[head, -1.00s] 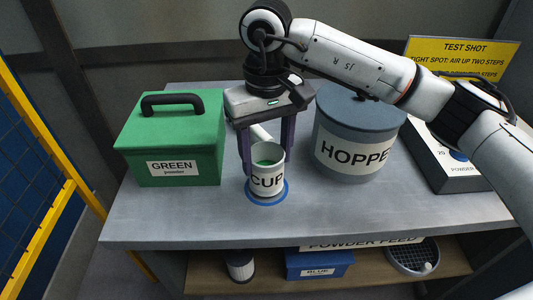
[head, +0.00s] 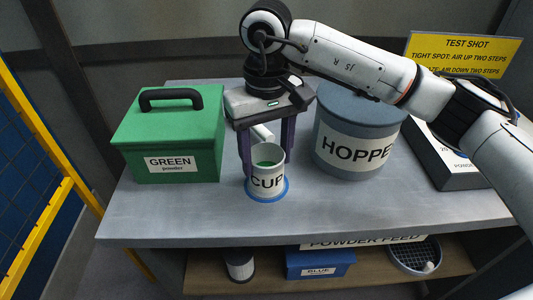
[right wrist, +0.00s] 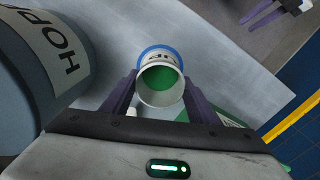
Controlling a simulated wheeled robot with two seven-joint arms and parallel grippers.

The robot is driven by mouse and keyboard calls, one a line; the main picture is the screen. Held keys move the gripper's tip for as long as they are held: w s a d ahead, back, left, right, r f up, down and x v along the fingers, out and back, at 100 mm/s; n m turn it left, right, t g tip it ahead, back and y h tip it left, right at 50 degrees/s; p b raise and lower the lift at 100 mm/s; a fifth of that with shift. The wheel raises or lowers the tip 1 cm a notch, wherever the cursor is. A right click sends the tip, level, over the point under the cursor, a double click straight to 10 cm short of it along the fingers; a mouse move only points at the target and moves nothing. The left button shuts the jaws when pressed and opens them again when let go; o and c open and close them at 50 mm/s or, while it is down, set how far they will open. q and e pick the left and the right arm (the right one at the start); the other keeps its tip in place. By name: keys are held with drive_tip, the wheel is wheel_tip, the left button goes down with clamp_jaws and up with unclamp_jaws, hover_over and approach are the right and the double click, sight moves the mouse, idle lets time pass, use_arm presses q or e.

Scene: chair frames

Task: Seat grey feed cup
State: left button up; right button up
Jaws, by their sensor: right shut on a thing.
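The pale grey feed cup (head: 267,183), labelled CUP, stands upright with green powder (head: 267,162) inside. My right gripper (head: 266,165) comes down from above and behind and is shut on the cup, one purple finger at each side. A blue ring (head: 284,193) on the table shows around the cup's base; whether the base is fully down in it is hard to tell. The right wrist view looks into the cup (right wrist: 160,95), with the blue ring (right wrist: 158,48) beyond it. My left gripper (right wrist: 259,14) shows at that view's top right, its fingers apart, away from the cup.
A green powder box (head: 170,140) stands left of the cup, and a grey hopper (head: 350,140) stands close on the right. A yellow sign (head: 463,55) is at the back right. The table (head: 180,215) is clear in front. A lower shelf holds a blue box (head: 318,263).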

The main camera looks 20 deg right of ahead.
drive_tip(key=o, duration=1.1)
wheel_tip(320, 180, up, 10)
drive_tip(key=shift+r, duration=0.15)
